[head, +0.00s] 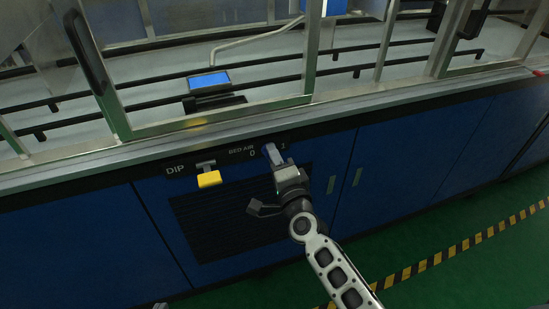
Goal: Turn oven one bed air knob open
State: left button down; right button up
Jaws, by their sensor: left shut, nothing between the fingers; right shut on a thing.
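The bed air knob (270,149) is on the dark panel strip under the BED AIR label, between the marks 0 and 1. My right gripper (274,156) comes from the lower right and is shut on the knob. Its fingers cover most of the knob, so I cannot tell which mark it points to. A small light piece of my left gripper (160,306) shows at the bottom edge, well below and left of the knob. Its fingers are mostly out of the picture.
A yellow DIP handle (209,179) sticks out left of the knob. A dark vent grille (222,219) is below. Metal-framed windows (218,121) and a small blue screen (209,81) are above. Green floor with a yellow-black stripe (451,250) is at the lower right.

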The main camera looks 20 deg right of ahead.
jog(key=o, duration=1)
jog(key=shift+c, duration=0.2)
jog(key=shift+s, duration=0.1)
jog(key=s+b, duration=0.1)
jog(key=s, duration=1.4)
jog(key=shift+s+d+f, duration=0.25)
jog(key=shift+s+f, duration=0.15)
jog(key=shift+f, duration=0.05)
jog(key=s+a+f+n+g+y+p, duration=0.1)
jog(key=s+f+n+g, duration=0.6)
jog(key=n, duration=1.1)
jog(key=shift+s+a+f+g+y+p, duration=0.2)
jog(key=shift+s+a+g+y+p, duration=0.15)
jog(key=shift+a+y, duration=0.6)
